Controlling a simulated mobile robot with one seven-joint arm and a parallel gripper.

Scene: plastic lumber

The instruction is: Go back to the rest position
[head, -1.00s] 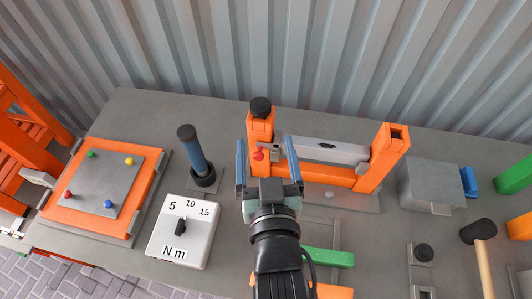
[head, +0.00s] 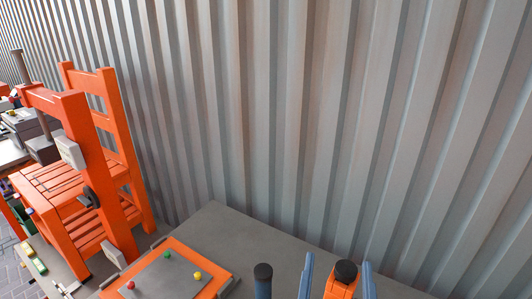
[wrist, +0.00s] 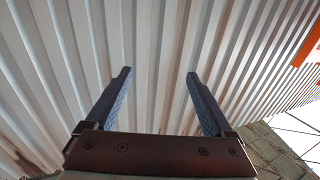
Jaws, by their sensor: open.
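My gripper (head: 337,278) shows at the bottom edge of the head view, its two blue fingers upright and apart. An orange post with a black cap (head: 345,273) appears between the fingers in the picture; I cannot tell the distance between them. In the wrist view my gripper (wrist: 159,75) is open and empty, with only the corrugated metal wall (wrist: 160,40) beyond its fingers. The rest of my arm is hidden below the head view.
The grey bench (head: 215,228) has an orange-framed board (head: 215,268) with coloured knobs and a blue handle with a black top (head: 263,280). An orange slatted rack (head: 75,185) stands at left. The corrugated wall (head: 330,120) rises behind the bench.

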